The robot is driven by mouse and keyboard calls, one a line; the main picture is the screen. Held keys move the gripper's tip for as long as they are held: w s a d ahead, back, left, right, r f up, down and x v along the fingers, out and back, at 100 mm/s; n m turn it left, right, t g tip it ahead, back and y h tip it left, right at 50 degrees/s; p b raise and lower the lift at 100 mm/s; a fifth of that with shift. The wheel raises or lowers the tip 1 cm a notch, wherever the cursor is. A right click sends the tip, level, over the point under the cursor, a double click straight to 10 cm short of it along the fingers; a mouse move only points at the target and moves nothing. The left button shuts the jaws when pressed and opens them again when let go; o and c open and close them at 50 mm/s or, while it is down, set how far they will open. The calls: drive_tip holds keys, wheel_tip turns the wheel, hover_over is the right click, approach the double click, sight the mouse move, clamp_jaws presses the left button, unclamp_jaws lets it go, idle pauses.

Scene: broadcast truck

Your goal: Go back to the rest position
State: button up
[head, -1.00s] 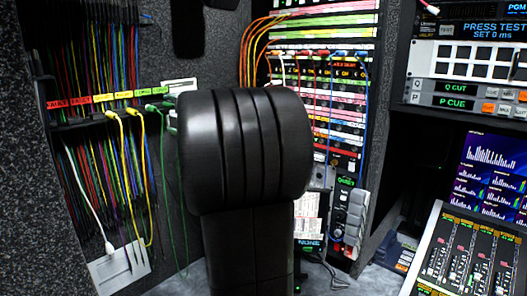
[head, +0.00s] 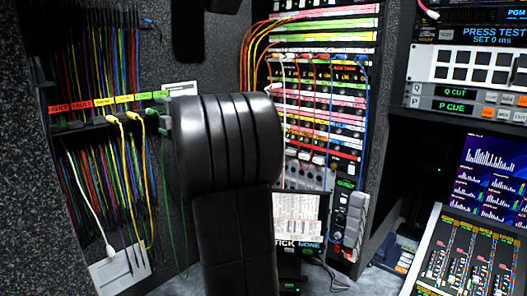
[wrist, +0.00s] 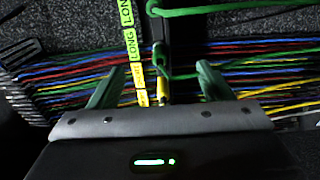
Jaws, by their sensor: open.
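My gripper (wrist: 159,66) shows in the wrist view with its two green fingers spread apart. Yellow-green label strips (wrist: 129,40) lie just left of the plug, and rows of coloured cables run across behind.
The patch panel (head: 118,272) with hanging cables is left. A rack with coloured strips (head: 320,100) stands behind. A mixing console (head: 470,255) and screen (head: 492,180) are at right.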

sight(156, 114)
drive_tip(key=p+x, duration=0.1)
drive_tip(key=x, duration=0.6)
drive_tip(key=shift+w+a+p, duration=0.1)
drive_tip(key=shift+a+p, duration=0.1)
drive_tip(key=shift+p, duration=0.2)
drive_tip(key=shift+d, duration=0.1)
